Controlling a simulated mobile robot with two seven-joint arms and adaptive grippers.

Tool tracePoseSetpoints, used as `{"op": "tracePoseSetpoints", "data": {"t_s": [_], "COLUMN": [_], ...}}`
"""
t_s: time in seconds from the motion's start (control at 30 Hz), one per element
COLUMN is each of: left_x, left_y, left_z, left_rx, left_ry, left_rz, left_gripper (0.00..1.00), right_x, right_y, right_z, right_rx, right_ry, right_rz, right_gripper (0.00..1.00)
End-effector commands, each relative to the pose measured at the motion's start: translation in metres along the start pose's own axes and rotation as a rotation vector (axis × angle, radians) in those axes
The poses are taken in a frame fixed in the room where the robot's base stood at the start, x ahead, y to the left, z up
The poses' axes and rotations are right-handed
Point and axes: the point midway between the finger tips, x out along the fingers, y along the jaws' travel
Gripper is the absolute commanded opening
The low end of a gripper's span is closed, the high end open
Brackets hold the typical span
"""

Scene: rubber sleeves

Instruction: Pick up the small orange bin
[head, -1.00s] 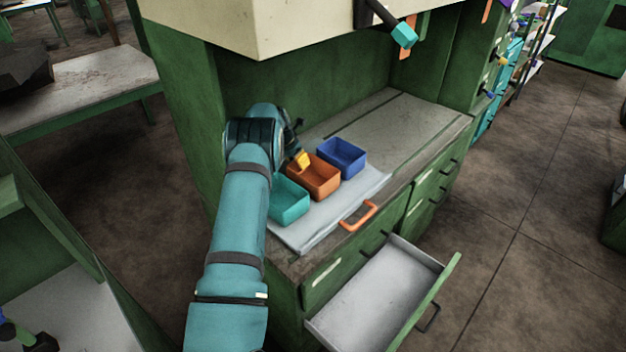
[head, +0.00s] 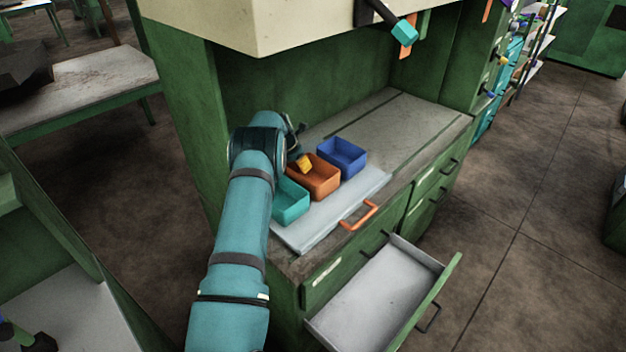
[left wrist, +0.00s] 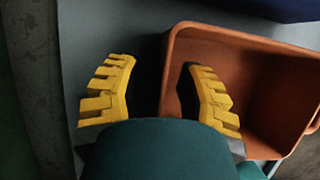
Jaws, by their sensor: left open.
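The small orange bin (head: 318,182) is an open box between a teal bin and a blue bin on a pale tray. In the left wrist view the orange bin (left wrist: 262,52) fills the right side. My left gripper (left wrist: 160,80) is open, with two yellow stepped fingers. In the head view one yellow finger (head: 304,163) shows at the orange bin's back left; the rest is hidden behind my arm. My right gripper is not in view.
The teal bin (head: 292,205) and blue bin (head: 342,160) flank the orange bin closely. An open drawer (head: 375,295) juts out below. A cream upper cabinet (head: 280,22) overhangs the back. The counter to the right is clear.

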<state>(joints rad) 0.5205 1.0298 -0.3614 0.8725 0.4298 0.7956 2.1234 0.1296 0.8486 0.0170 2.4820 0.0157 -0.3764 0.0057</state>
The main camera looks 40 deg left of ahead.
Motion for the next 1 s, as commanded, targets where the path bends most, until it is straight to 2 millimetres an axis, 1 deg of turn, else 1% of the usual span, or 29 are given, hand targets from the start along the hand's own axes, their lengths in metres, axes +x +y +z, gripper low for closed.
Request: {"op": "tracePoseSetpoints", "data": {"t_s": [0.23,0.27,0.3,0.37,0.4,0.87,1.0], "left_x": [0.0002,0.0002,0.0001,0.0001,0.0001,0.0001,-0.0071], "left_y": [0.0,-0.0001,0.0,0.0,0.0,-0.0002,-0.0002], "left_z": [0.0001,0.0001,0.0001,0.0001,0.0001,0.0001,0.0032], "left_rx": [0.0,0.0,0.0,0.0,0.0,0.0,0.0], "left_ry": [0.0,0.0,0.0,0.0,0.0,0.0,-0.001], "left_rz": [0.0,0.0,0.0,0.0,0.0,0.0,-0.001], "left_gripper": [0.37,0.4,0.26,0.05,0.0,0.0,0.0], "right_x": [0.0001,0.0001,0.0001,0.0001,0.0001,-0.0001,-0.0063], "right_y": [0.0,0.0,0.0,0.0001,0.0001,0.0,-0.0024], "right_z": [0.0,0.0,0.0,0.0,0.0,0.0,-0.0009], "right_rx": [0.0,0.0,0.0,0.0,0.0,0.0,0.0], "right_ry": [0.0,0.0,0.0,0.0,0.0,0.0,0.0], "right_rz": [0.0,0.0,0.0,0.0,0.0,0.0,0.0], "right_gripper": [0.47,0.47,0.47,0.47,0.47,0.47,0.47]}}
